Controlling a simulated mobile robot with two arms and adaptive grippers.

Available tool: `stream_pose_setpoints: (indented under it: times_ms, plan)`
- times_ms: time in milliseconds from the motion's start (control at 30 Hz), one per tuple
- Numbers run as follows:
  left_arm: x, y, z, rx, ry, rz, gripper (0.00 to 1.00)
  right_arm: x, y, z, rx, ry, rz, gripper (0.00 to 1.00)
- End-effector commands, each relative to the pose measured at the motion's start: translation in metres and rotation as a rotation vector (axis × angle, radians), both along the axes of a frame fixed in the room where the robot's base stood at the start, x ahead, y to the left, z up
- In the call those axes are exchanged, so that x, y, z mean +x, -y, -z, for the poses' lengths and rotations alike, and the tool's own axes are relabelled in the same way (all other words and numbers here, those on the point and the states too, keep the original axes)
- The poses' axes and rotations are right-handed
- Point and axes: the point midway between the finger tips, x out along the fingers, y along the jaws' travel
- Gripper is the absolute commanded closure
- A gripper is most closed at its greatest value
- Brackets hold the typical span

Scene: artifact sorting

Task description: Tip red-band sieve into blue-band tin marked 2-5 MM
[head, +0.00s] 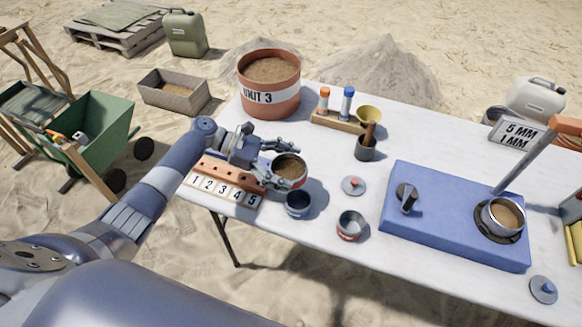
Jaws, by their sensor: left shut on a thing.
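My left gripper (278,164) is shut on the red-band sieve (300,184), a round vessel with brown grainy material in it. The gripper holds it at its left rim, near the table's front left. The sieve looks about level. My right gripper is not in view.
A numbered rack (222,190) lies left of the tins. A red-knobbed lid (353,186), a mortar with pestle (365,149) and a blue machine (450,222) holding a filled pan (503,214) stand to the right. A UNIT 3 bucket (269,84) stands behind. A blue-knobbed lid (543,289) is front right.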

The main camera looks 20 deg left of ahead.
Motion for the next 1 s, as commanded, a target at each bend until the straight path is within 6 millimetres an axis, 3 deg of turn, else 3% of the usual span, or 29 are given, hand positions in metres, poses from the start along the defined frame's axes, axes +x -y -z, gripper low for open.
stream_pose_setpoints:
  times_ms: [200,267,700,1000]
  plan:
    - [0.000,0.000,0.021,-0.001,0.001,-0.001,0.47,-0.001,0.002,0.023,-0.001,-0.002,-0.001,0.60]
    - [0.000,0.001,0.009,0.030,0.028,0.000,0.47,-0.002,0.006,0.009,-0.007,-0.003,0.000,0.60]
    - [-0.002,0.002,-0.004,0.315,0.265,0.002,0.47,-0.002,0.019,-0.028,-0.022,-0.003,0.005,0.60]
    - [-0.002,0.003,-0.004,0.366,0.309,-0.002,0.47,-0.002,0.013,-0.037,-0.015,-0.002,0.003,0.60]
